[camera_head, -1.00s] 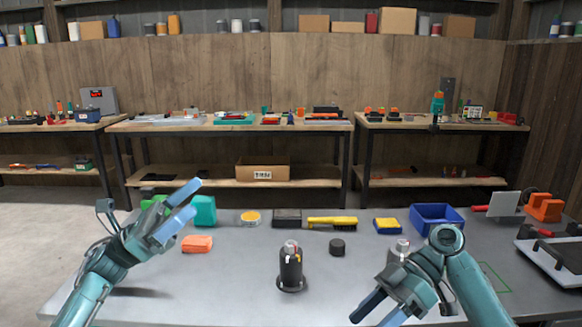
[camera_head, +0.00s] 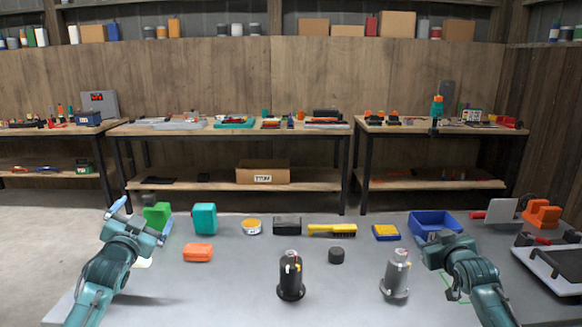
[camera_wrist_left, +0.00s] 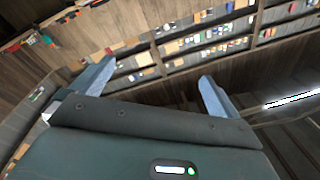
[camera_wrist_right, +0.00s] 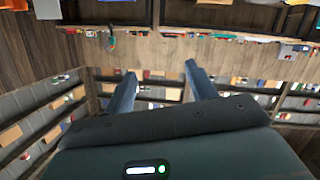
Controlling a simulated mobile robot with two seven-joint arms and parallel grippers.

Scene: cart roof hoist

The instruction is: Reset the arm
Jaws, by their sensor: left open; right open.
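My left gripper (camera_head: 142,222) is raised over the left side of the grey table (camera_head: 225,300), near a green object. In the left wrist view its two blue fingers (camera_wrist_left: 150,88) stand wide apart with nothing between them. My right gripper (camera_head: 428,240) is at the right side of the table, in front of the blue bin; its fingers are mostly hidden in the head view. In the right wrist view its fingers (camera_wrist_right: 157,85) are apart and empty. Both wrist cameras look at the walls and shelves, not at the tabletop.
A black cylinder (camera_head: 291,275) and a grey cylinder (camera_head: 396,274) stand at the front. Behind are an orange block (camera_head: 198,253), a teal block (camera_head: 204,218), a yellow brush (camera_head: 332,230), a black puck (camera_head: 336,255) and a blue bin (camera_head: 452,222).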

